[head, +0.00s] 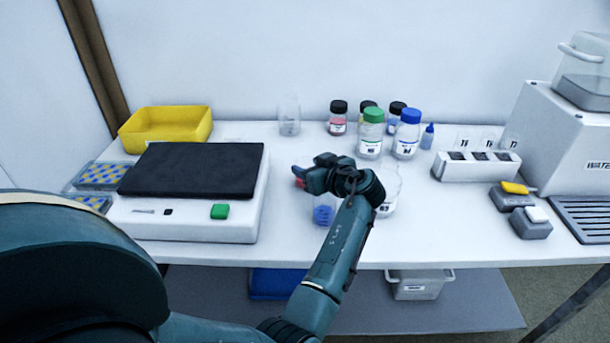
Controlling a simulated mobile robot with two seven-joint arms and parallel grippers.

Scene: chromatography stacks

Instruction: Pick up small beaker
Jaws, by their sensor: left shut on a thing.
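My left gripper (300,177) is above the middle of the white table, right of the balance. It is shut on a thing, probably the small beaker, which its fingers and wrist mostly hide. A small clear vessel with a blue patch (323,214) shows just below the gripper; I cannot tell whether the fingers touch it. A clear glass vessel (289,116) stands at the back. My right gripper is not in view.
A balance with a black top (190,170) and a yellow tray (166,127) stand left. Capped bottles, including green-capped (371,135) and blue-capped (407,135) ones, stand behind the gripper. A white block (476,165) and a large machine (570,135) are right.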

